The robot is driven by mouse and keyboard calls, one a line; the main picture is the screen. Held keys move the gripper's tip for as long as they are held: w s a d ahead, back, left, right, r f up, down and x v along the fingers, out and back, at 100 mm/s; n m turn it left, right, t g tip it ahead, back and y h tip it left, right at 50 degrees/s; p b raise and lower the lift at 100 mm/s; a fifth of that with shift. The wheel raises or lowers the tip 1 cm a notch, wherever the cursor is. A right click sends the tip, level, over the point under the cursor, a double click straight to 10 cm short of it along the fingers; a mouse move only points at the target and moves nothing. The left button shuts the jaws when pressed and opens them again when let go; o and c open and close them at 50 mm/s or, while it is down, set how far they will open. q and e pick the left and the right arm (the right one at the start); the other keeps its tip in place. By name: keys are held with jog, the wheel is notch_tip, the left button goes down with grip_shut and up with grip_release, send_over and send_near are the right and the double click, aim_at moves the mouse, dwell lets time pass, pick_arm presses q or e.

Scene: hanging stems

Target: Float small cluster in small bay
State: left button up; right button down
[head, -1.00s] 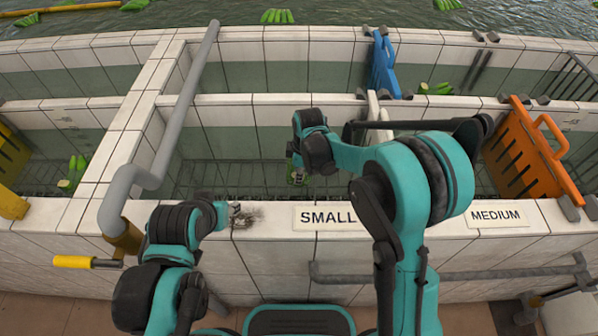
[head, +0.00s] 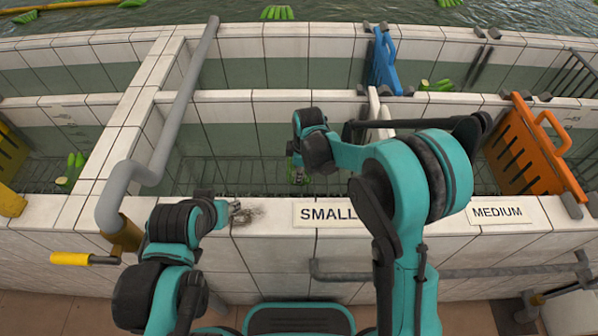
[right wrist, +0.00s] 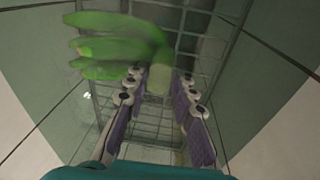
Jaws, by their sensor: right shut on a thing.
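A small cluster of green bananas (right wrist: 125,45) fills the upper left of the right wrist view. Its pale stem end lies between the fingers of my right gripper (right wrist: 158,88), which is shut on it. In the head view my right gripper (head: 299,172) is down inside the small bay (head: 235,172), behind the SMALL sign (head: 326,214). The cluster there is mostly hidden by my gripper and arm. A wire grid lies below the cluster in the right wrist view. My left gripper (head: 238,213) is over the front ledge, too small to read.
A grey pipe (head: 183,100) runs along the small bay's left wall. An orange gate (head: 528,150) stands right, near the MEDIUM sign (head: 501,213). A blue gate (head: 383,65) stands behind. Other green clusters (head: 73,168) lie in the left bay and beyond.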

pick_arm(q)
jog(key=shift+f+b, duration=0.45)
jog(key=shift+f, duration=0.05)
pick_arm(e)
jog(key=shift+f, duration=0.65)
jog(key=c, duration=1.2)
grip_release()
jog(key=shift+r, duration=0.1)
